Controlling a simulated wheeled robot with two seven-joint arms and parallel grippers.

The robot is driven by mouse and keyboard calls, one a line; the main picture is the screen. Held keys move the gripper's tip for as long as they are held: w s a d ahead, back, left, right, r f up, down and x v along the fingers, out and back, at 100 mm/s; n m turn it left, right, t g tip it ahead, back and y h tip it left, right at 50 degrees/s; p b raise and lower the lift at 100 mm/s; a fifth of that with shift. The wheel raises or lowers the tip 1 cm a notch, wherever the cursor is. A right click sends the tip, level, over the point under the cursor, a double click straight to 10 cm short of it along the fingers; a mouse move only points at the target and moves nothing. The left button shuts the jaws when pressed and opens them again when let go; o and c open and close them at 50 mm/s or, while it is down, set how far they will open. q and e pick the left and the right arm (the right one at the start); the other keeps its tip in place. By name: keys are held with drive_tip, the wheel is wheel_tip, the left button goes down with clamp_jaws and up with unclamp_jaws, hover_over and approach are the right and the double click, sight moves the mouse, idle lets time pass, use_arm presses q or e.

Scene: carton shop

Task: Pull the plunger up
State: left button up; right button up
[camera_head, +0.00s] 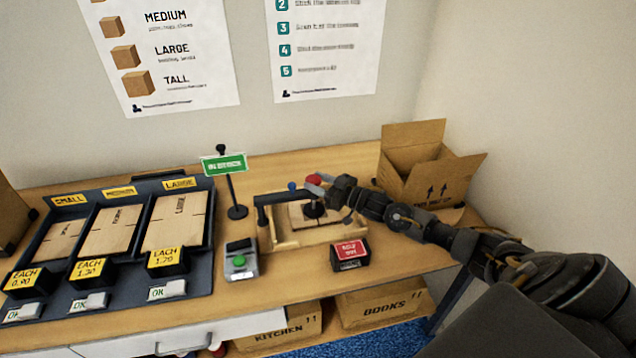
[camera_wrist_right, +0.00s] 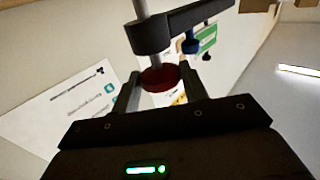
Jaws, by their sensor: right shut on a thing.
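The plunger's red knob (camera_head: 313,180) stands above a small wooden press on the table, with its dark foot (camera_head: 314,209) low over the press bed. My right gripper (camera_head: 322,181) reaches in from the right and is shut on the red knob. In the right wrist view the knob (camera_wrist_right: 160,78) sits between the two fingers of my right gripper (camera_wrist_right: 165,82), and a grey rod (camera_wrist_right: 141,10) runs from it through a black arm (camera_wrist_right: 175,30). A blue knob (camera_wrist_right: 190,44) hangs beside the rod. My left gripper is not in view.
A grey box with a green button (camera_head: 239,262) and a red sign block (camera_head: 350,252) stand in front of the press. An open carton (camera_head: 425,170) stands behind right. A green sign on a post (camera_head: 224,165) and a dark carton rack (camera_head: 200,260) are to the left.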

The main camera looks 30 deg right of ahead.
wheel_tip(320, 180, up, 6)
drive_tip(key=p, duration=0.4)
drive_tip(key=shift+p, duration=0.4)
drive_tip(key=shift+c, duration=0.4)
drive_tip(key=shift+w+d+f, duration=0.1)
drive_tip(key=o, duration=1.4)
drive_tip(key=shift+f, duration=0.1)
drive_tip(key=b+v, duration=0.2)
drive_tip(key=v, duration=0.9)
